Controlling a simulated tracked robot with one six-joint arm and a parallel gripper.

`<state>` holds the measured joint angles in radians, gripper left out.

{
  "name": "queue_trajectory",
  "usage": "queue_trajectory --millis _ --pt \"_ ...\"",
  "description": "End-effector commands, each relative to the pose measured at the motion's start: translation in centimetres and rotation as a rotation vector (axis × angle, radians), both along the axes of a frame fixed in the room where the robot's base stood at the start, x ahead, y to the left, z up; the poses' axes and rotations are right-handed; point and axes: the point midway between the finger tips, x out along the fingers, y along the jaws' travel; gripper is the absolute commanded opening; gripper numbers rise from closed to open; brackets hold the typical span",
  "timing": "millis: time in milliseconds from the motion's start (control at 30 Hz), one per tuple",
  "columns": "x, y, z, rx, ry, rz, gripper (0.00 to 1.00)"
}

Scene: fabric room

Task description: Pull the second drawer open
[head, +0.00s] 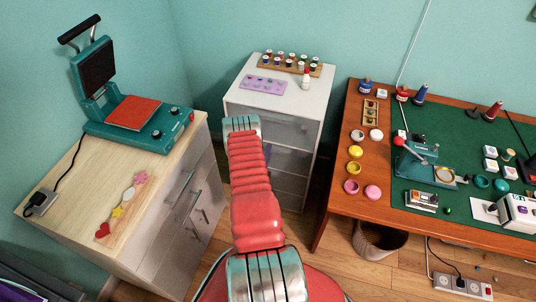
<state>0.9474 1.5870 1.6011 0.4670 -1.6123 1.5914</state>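A white drawer unit (315,103) stands against the back wall, with a stack of greyish, see-through drawer fronts. Its top drawer (290,130) looks shut. The second drawer (290,160) below it also looks shut, and something purple shows faintly through its front. My red segmented arm rises in front of the unit and hides the left part of the drawer fronts. My gripper is not in view; only arm links and a metal joint show.
A light wood cabinet (75,185) with a heat press (135,113) stands left. A brown table (345,185) with a green mat stands right, a waste bin (378,240) under its edge. Bottles (291,60) and a purple tray (263,85) sit on the drawer unit.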

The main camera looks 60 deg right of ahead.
Motion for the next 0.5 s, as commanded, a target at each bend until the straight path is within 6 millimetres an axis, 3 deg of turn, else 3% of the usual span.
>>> queue_trajectory --millis 400,500 --pt "0.07 0.13 -0.16 0.004 0.001 0.002 0.01" --pt "0.06 0.16 -0.22 0.006 0.001 0.002 0.0"
